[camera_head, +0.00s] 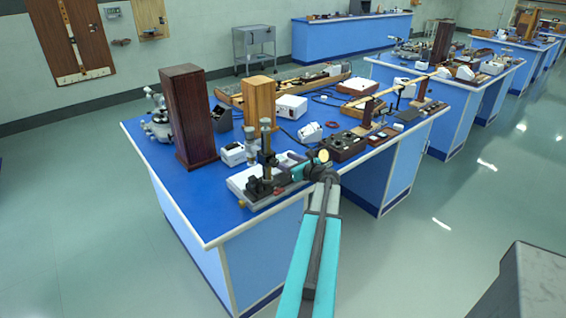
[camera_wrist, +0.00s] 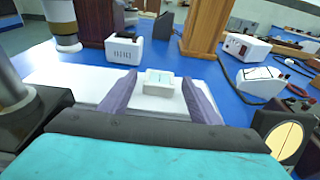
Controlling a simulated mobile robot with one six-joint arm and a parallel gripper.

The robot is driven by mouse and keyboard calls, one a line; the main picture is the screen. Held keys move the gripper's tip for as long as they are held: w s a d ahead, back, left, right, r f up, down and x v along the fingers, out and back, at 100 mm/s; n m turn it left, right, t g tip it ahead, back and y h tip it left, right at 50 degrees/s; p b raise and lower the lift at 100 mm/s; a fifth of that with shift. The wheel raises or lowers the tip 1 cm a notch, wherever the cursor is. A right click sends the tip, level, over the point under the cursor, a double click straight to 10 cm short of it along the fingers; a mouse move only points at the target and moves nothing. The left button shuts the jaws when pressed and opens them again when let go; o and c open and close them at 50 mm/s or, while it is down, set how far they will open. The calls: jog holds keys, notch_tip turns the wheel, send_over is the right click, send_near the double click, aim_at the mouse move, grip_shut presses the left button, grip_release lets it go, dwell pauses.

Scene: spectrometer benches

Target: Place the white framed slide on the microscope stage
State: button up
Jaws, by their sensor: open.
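In the wrist view a small white block with a pale teal window, apparently the white framed slide (camera_wrist: 159,86), lies between my fingers. A gap shows on each side of it. My gripper (camera_wrist: 160,79) is open, its two grey-purple fingers apart. It also shows in the head view (camera_head: 288,161), low over the near bench, just right of a brass-tubed microscope (camera_head: 266,150) with a dark base. The slide cannot be made out in the head view. A white slab (camera_wrist: 75,76) lies under the fingers. Which surface is the microscope stage is unclear.
A dark wooden box (camera_head: 187,115) and a lighter one (camera_head: 260,103) stand behind the gripper. A white meter (camera_wrist: 125,50) is close ahead in the wrist view. The blue bench (camera_head: 200,205) is clear at its front left corner.

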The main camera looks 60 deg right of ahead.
jog(key=b+v, duration=0.2)
jog(key=v, duration=1)
dwell(0.5)
jog(key=shift+s, duration=0.15)
